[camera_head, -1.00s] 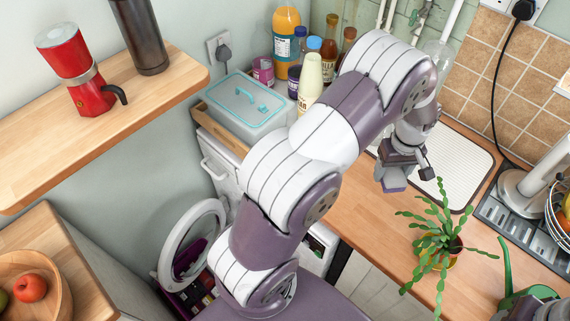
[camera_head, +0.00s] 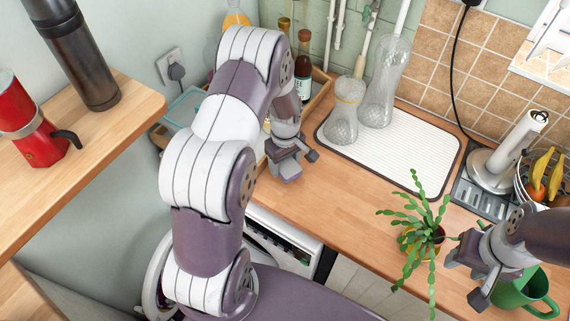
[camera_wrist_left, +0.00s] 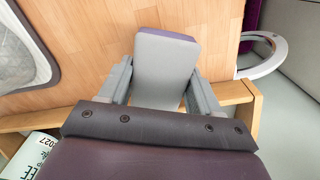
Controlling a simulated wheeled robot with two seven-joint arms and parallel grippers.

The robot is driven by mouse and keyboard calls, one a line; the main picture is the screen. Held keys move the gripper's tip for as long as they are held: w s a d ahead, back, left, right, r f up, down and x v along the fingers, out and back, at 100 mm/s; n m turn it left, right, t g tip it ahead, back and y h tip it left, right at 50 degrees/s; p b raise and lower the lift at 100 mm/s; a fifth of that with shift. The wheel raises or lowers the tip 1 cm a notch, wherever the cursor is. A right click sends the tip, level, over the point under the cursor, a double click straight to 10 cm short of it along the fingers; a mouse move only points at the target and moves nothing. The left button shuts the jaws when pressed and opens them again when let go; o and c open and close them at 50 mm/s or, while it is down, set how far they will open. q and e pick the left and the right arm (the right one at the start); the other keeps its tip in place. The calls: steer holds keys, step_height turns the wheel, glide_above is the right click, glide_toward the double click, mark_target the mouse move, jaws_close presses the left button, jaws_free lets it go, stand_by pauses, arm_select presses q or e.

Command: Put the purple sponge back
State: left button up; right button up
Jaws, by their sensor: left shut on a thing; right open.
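The purple sponge (camera_wrist_left: 165,65) is a block with a grey face and a purple end, between the two fingers of my left gripper (camera_wrist_left: 160,85) in the left wrist view. In the head view my left gripper (camera_head: 284,158) is shut on the sponge (camera_head: 288,173), over the left part of the wooden worktop beside the wooden tray. I cannot tell how high it is above the wood. My right gripper (camera_head: 470,278) is open and empty at the lower right, near the potted plant and the green mug.
A white ribbed drying mat (camera_head: 408,148) with two upturned glass vessels lies at the back. A wooden tray (camera_head: 318,95) with bottles stands at the back left. A potted cactus (camera_head: 425,238) and a green mug (camera_head: 530,290) stand front right. The middle worktop is clear.

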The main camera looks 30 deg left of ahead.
mark_target(285, 169)
arm_select(q)
steer(key=shift+d+f, duration=0.25)
steer(key=shift+f, duration=0.95)
steer(key=shift+w+a+f, duration=0.1)
steer(key=shift+a+f, duration=0.1)
steer(key=shift+f, duration=0.15)
steer(key=o, duration=1)
steer(key=shift+d, duration=0.1)
